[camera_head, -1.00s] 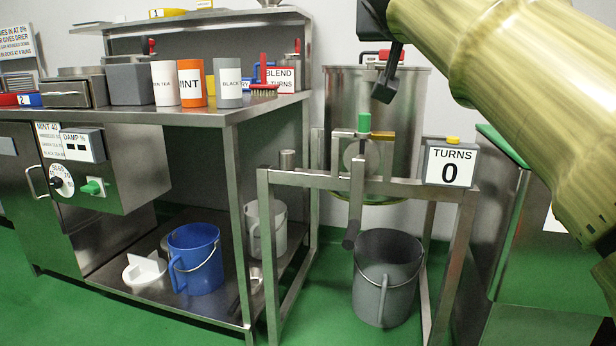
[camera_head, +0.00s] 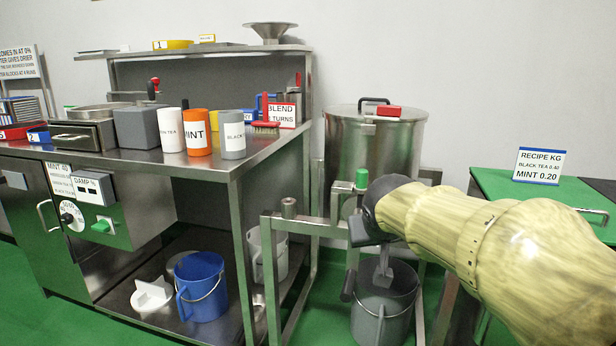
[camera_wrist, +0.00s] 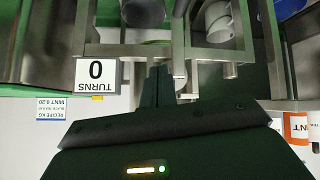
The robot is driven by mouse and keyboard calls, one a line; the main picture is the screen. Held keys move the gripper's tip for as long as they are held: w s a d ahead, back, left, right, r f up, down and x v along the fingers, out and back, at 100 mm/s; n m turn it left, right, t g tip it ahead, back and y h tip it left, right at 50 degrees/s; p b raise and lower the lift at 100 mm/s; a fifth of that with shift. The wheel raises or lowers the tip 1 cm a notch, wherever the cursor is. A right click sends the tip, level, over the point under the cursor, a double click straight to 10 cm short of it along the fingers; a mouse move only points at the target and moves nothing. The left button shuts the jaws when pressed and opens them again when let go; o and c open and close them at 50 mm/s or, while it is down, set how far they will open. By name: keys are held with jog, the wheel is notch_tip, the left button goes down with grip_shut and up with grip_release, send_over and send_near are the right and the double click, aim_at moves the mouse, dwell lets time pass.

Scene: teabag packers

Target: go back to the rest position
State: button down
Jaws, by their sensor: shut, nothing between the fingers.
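My gripper (camera_head: 383,272) hangs at the end of my yellow-tan arm, over the grey bucket (camera_head: 384,308) at the mixing stand. Its fingers point down and are shut with nothing between them. In the wrist view, which is upside down, the shut fingers (camera_wrist: 157,86) show beside the steel stand frame (camera_wrist: 120,50). I cannot tell whether the fingers touch anything. The steel drum (camera_head: 372,150) with a red block on its lid stands behind my arm. The turns counter (camera_wrist: 96,74) reads 0 in the wrist view; my arm hides it in the head view.
The steel bench (camera_head: 190,166) at left holds canisters, including the orange mint one (camera_head: 196,134). A blue bucket (camera_head: 201,287) stands on its lower shelf. A green-topped cabinet (camera_head: 497,184) with a recipe sign (camera_head: 539,166) is at right. The air above the drum is clear.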

jog(key=s+d+f+g+y+p, duration=0.1)
jog(key=s+f+g+p, duration=0.2)
jog(key=s+f+p, duration=0.45)
jog(key=s+d+f+g+y+p, duration=0.1)
jog(key=s+f+g+p, duration=0.3)
jog(key=s, duration=0.7)
notch_tip(320, 180, up, 38)
jog(key=p, duration=3.8)
jog(key=shift+w+m+t, duration=0.2)
jog(key=shift+m+t, duration=0.1)
